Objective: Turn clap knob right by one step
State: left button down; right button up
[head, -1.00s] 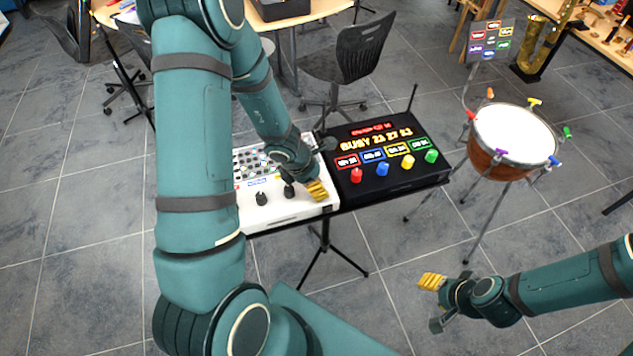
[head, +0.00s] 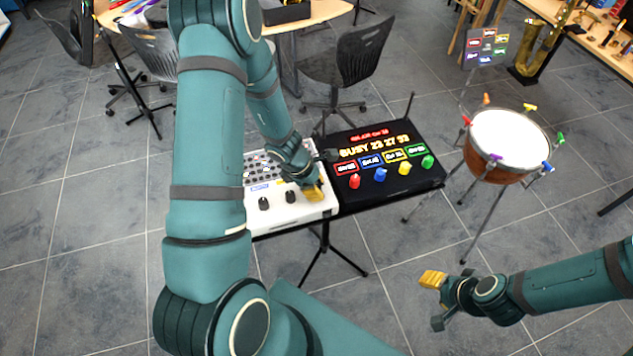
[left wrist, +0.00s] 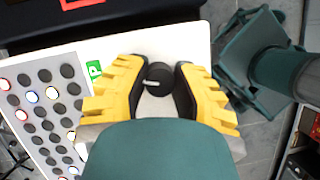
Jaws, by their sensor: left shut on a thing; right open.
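A white console with a grid of round buttons (head: 290,215) stands on the left of the stand. Two black knobs, one at its front left (head: 263,203) and one beside it (head: 290,196), show in the head view. My left gripper (head: 314,192) is over the console's front right corner. In the left wrist view its yellow fingers (left wrist: 158,85) are shut around a black knob (left wrist: 157,75) with a pale pointer line. In the head view that knob is hidden by the gripper. No clap label is readable. My right gripper (head: 432,280) is open and empty, over the floor.
A black box (head: 436,182) with a lit display and red, blue, yellow and green knobs adjoins the console on the right. A drum (head: 508,140) on legs stands further right. A chair (head: 345,65) and table are behind. Open floor lies in front.

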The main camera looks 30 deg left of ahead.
pick_arm(q)
jog(key=shift+m+g+p, duration=0.4)
jog(key=shift+m+p, duration=0.4)
jog(key=shift+m, duration=0.3)
jog(key=shift+h, duration=0.3)
jog(key=c, duration=0.7)
grip_release()
jog(key=shift+c, duration=0.2)
jog(key=v, duration=1.2)
jog(key=shift+d, duration=0.15)
